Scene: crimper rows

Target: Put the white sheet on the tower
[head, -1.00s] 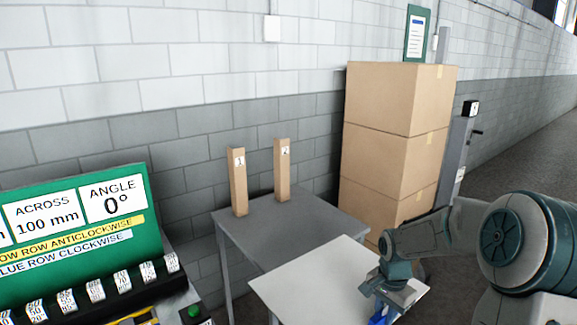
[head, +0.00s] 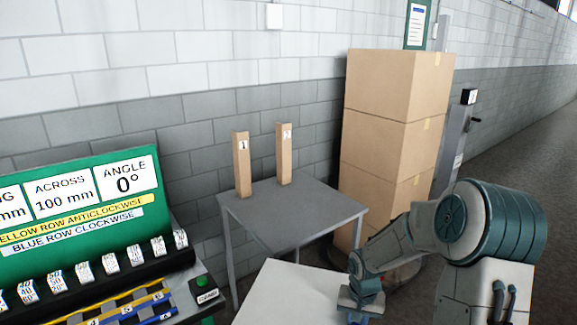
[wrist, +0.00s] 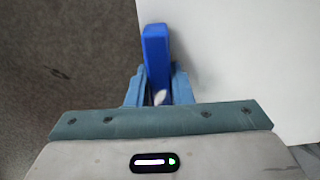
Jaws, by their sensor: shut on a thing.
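The white sheet (head: 290,296) is a flat panel at the bottom of the head view, cut off by the picture's lower edge. It also fills the right of the wrist view (wrist: 255,50). A blue bar (wrist: 156,50) lies at the sheet's edge. My gripper (wrist: 160,92) is shut on this bar, and the sheet is held out to one side of it. In the head view the fingertips are out of sight. Two upright wooden posts, numbered 1 (head: 242,168) and 2 (head: 284,155), stand apart on a grey table (head: 300,205) beyond the sheet.
A tall stack of cardboard boxes (head: 385,150) stands right of the table, partly behind my arm. A green panel (head: 80,205) reading angle 0° and across 100 mm stands at left above numbered rows. A grey block wall runs behind. Open floor lies at right.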

